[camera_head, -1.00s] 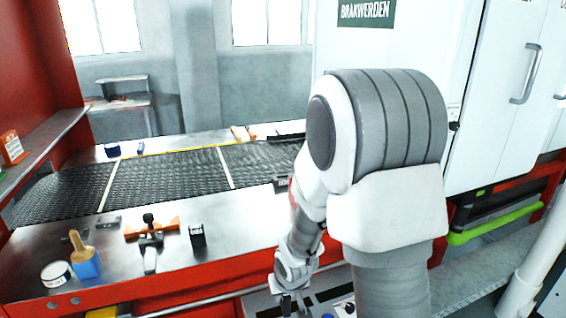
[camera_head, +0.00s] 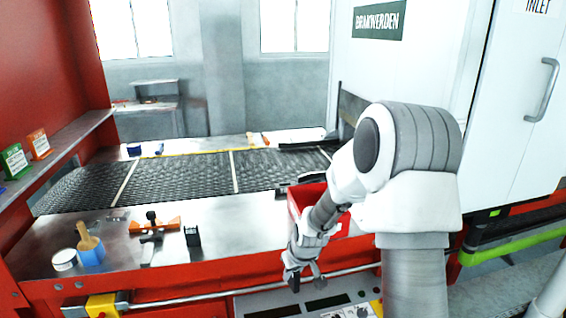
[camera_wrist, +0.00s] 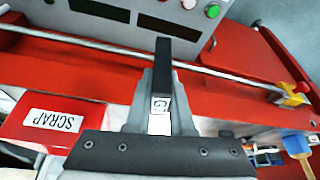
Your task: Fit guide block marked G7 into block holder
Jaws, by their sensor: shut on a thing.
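A dark guide block (camera_wrist: 163,55) stands out from between the fingers of my gripper (camera_wrist: 160,112) in the wrist view. A white label on it reads G7 or close to it. My gripper is shut on the block. In the head view my gripper (camera_head: 304,279) is low, in front of the red bench edge, and the block is hard to make out. I cannot tell for sure which part is the block holder; a small dark piece (camera_head: 283,191) sits at the belt's near edge, partly beside my arm.
A red SCRAP bin (camera_wrist: 52,122) is beside my gripper. A rail (camera_head: 230,292) runs along the bench front.

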